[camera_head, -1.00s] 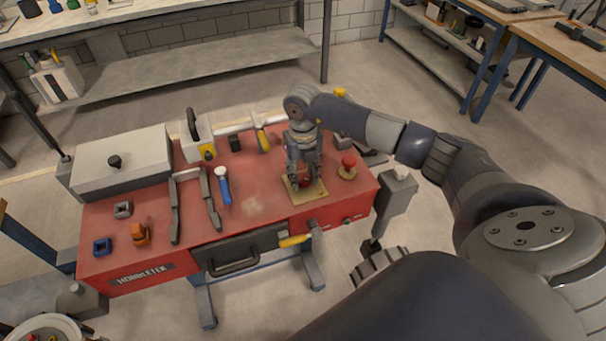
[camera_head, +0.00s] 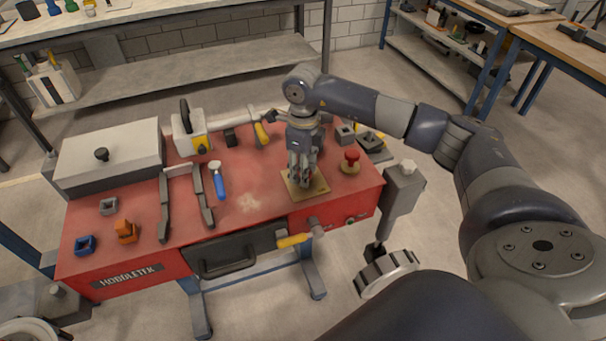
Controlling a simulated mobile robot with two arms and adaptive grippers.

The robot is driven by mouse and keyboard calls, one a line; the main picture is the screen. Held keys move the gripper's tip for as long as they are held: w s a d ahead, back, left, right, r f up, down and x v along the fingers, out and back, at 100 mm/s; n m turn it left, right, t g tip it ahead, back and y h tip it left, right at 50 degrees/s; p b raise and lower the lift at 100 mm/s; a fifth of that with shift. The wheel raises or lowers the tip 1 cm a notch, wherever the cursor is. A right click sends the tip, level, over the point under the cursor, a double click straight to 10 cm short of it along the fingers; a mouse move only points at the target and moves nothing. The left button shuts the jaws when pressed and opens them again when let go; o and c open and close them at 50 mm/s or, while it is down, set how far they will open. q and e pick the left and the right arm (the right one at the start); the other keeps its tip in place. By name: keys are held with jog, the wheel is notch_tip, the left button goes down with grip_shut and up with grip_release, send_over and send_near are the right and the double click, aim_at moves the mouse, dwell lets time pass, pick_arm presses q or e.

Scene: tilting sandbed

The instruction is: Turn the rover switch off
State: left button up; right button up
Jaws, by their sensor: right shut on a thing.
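The rover switch seems to be the part on a small tan square plate (camera_head: 318,187) on the red bench top. My right gripper (camera_head: 303,181) points straight down over this plate. Its fingers are shut on the switch, which they almost fully hide. I cannot tell which way the switch is set. My left gripper is not in view.
A red mushroom knob (camera_head: 351,158) stands right of the plate, close to my gripper. A blue-handled tool (camera_head: 219,184), grey bars and a grey lidded box (camera_head: 108,152) lie to the left. A yellow-handled tool (camera_head: 293,240) sticks out at the bench front.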

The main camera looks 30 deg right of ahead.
jog(key=n+b, duration=0.2)
jog(key=n, duration=0.2)
jog(key=shift+f+n+b, duration=0.1)
jog(key=shift+n+b, duration=0.2)
jog(key=shift+b, duration=0.05)
jog(key=shift+n+b, duration=0.9)
jog(key=shift+n, duration=0.9)
jog(key=o, duration=1.1)
jog(key=shift+r, duration=0.2)
notch_tip(320, 180, up, 12)
jog(key=shift+f, duration=0.1)
